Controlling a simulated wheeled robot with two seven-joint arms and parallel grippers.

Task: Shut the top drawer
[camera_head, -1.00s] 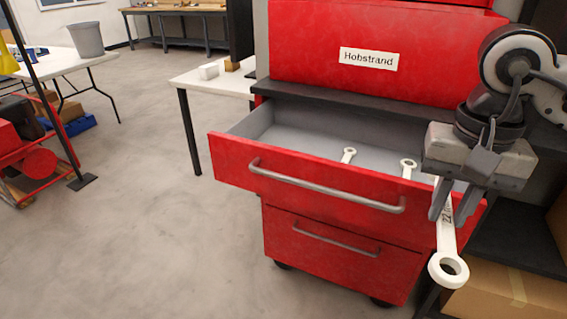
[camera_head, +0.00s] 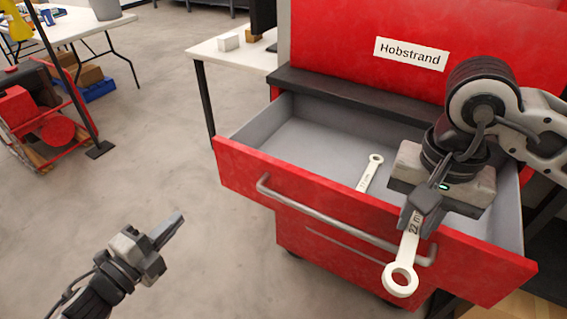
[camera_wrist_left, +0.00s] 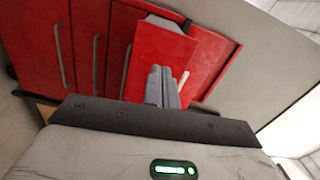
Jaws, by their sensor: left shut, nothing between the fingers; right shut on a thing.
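The top drawer (camera_head: 248,172) of the red cabinet stands open, with a long grey handle (camera_head: 330,218) across its front. A white wrench (camera_head: 370,172) lies inside it. My right gripper (camera_head: 414,220) is shut on a white wrench marked 22 (camera_head: 401,279), which hangs tilted over the drawer front. That gripper and its arm hide the right part of the drawer. My left gripper (camera_head: 178,224) is shut and empty, in the air left of and in front of the drawer. In the left wrist view its closed fingers (camera_wrist_left: 161,75) point toward the red drawer front (camera_wrist_left: 157,50).
A lower drawer (camera_head: 300,240) is closed beneath. A white table (camera_head: 215,50) stands left of the cabinet. Red machinery (camera_head: 45,120) and another table (camera_head: 75,25) are at the far left. The floor (camera_head: 170,150) between is clear.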

